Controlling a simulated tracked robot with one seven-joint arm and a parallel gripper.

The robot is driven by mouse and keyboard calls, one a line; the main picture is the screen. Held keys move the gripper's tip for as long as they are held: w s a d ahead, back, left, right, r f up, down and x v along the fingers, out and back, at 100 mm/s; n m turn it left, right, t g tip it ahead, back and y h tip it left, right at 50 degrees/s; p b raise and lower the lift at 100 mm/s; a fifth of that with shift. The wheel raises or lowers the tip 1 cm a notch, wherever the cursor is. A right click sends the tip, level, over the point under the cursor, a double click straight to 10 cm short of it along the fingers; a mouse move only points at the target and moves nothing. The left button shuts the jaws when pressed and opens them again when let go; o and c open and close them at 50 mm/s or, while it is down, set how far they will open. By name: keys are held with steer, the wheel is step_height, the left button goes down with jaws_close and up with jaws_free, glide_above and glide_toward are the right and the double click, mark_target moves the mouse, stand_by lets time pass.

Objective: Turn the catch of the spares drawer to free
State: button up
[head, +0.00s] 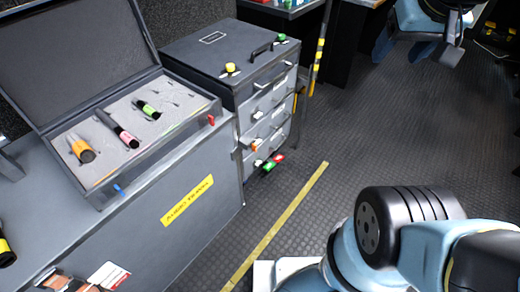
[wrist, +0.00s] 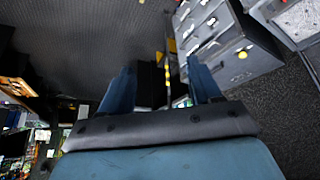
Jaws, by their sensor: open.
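A grey cabinet (head: 200,60) with several stacked drawers stands at the upper middle of the head view. Its drawer fronts carry pale handles and small catches. An orange-and-white catch (head: 257,145) sits low on the front, with red and green marks (head: 273,161) beside it. I cannot read which drawer is the spares drawer. In the wrist view the cabinet (wrist: 250,62) shows at the upper right, turned over. My gripper (wrist: 159,70) is open, its two blue fingers apart and the space between them empty.
An open case (head: 205,105) with foam and several cylindrical items sits on a grey chest (head: 215,165) at left. A yellow-and-black post (head: 320,55) stands just behind the cabinet. A yellow line (head: 280,222) crosses the floor.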

steer(key=shift+o, duration=0.4)
steer(key=w+d+h, duration=0.2)
steer(key=w, duration=1)
steer(key=shift+d+f+n+g+h, duration=0.2)
steer(key=shift+d+n+g+h, duration=0.1)
steer(key=shift+d+n, duration=0.1)
steer(key=w+f+n+h, duration=0.15)
steer(key=w+f, duration=0.25)
steer(key=w, duration=1)
steer(key=w+a+f+n+t+y, duration=0.1)
steer(key=w+a+f+n, duration=0.15)
steer(key=w+f, duration=0.75)
steer(key=w+a+f+n, duration=0.1)
steer(key=w+a+f, duration=0.2)
steer(key=w+f, duration=0.7)
steer(key=n+g+y, duration=0.3)
steer(key=n+y, duration=0.2)
steer(key=y, duration=0.2)
glide_above(259, 163)
steer(key=s+d, duration=0.4)
steer(key=d, duration=0.1)
step_height(259, 163, down, 56)
steer(key=x, duration=1.3)
steer(key=shift+a+f, duration=0.1)
